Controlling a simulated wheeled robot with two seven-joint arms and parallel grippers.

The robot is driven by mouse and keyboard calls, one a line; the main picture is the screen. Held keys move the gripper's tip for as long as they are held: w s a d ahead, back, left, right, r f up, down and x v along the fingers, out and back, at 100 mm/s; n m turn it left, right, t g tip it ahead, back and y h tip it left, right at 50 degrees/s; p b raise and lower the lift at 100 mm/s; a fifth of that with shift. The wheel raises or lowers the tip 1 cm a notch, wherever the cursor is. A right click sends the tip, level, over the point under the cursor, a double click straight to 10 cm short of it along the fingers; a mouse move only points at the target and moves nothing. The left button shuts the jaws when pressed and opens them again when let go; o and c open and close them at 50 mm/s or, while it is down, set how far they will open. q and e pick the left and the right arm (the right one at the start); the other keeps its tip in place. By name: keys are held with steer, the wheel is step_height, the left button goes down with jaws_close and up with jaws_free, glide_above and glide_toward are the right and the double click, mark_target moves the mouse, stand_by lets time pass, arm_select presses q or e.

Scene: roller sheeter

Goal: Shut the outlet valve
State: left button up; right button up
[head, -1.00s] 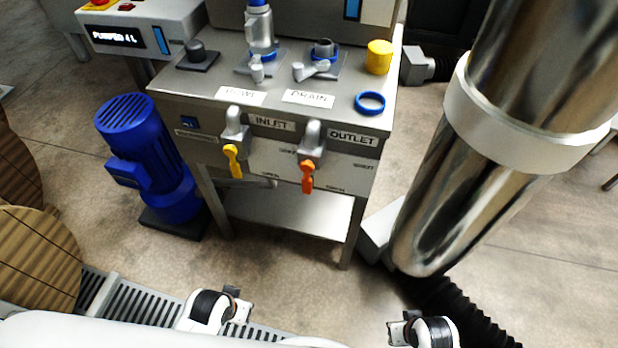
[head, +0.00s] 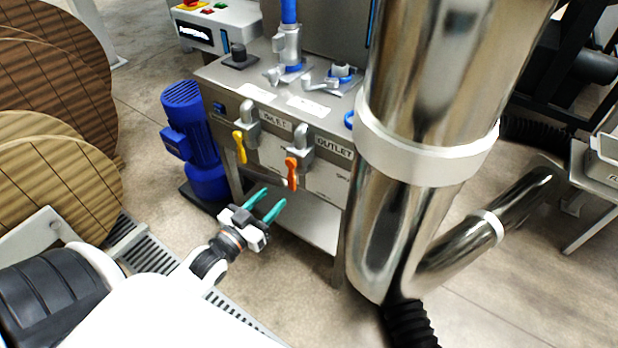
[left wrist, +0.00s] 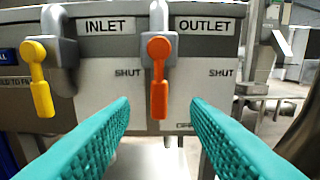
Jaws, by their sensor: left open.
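In the left wrist view the lever stands ahead between the fingers, apart from both. My right gripper is not in view.
The yellow inlet lever (head: 240,146) hangs just left of the orange one. A blue motor (head: 190,135) stands on the floor at the cabinet's left. A thick steel pipe (head: 415,130) blocks the view right of the cabinet. Wooden discs (head: 65,180) stand at the left.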

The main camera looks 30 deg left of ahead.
mark_target(290, 180)
arm_select(q)
steer(key=w, duration=0.3)
steer(key=w+b, duration=0.1)
steer(key=w, duration=0.7)
steer(key=shift+w+d+f, duration=0.1)
steer(key=shift+d, duration=0.25)
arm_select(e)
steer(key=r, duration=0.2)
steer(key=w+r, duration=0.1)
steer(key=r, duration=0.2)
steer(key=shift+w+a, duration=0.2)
arm_select(q)
jaws_close()
